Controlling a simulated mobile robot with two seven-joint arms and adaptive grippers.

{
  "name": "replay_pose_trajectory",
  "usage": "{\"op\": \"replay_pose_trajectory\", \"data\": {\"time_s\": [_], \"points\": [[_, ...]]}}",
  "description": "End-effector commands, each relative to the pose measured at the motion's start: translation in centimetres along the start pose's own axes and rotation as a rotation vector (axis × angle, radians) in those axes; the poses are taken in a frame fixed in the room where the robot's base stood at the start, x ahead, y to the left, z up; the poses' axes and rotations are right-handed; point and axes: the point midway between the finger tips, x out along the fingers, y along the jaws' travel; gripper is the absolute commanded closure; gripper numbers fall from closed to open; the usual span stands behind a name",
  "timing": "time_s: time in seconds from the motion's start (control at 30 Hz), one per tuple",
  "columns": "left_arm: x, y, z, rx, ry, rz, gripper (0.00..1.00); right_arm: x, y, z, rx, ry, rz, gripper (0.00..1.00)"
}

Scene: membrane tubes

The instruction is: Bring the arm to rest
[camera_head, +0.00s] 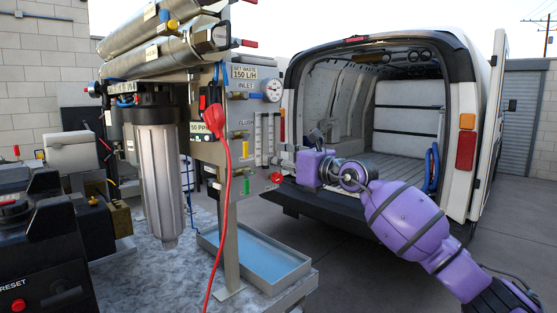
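My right arm (405,215), purple with dark bands, reaches in from the lower right. Its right gripper (284,160) points left, at the right side of the panel (240,125) of the membrane rig. The fingers are small and dark against the van, so I cannot tell whether they are open or shut, or whether they touch the panel. A red knob (276,178) shows just below them. My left gripper is not in view.
Steel membrane tubes (165,55) lie above a clear filter housing (160,175). A red hose (227,190) hangs in front of the panel. A water tray (300,270) sits on the bench (160,285). An open van (460,120) stands behind my arm.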

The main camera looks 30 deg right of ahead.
Motion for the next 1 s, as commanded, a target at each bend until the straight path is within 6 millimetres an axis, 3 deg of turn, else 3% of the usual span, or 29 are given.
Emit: {"op": "replay_pose_trajectory", "data": {"time_s": [0.37,0.47,0.57,0.67,0.77,1.0], "points": [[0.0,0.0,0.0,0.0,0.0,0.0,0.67,0.0,0.1,0.7,0.02,-0.029,0.004,0.67],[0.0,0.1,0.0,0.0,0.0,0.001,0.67,-0.1,1.5,2.7,0.113,-0.105,0.054,0.67],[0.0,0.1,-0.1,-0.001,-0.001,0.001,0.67,-0.2,4.5,4.2,0.289,-0.196,0.148,0.67],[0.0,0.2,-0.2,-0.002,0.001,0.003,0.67,-0.3,7.0,1.5,0.56,-0.244,0.228,0.67],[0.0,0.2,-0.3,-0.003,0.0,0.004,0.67,-0.9,8.3,-4.0,0.887,-0.26,0.256,0.67],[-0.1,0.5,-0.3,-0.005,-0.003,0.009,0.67,-4.9,9.4,-20.9,1.618,-0.249,0.108,0.67]]}}
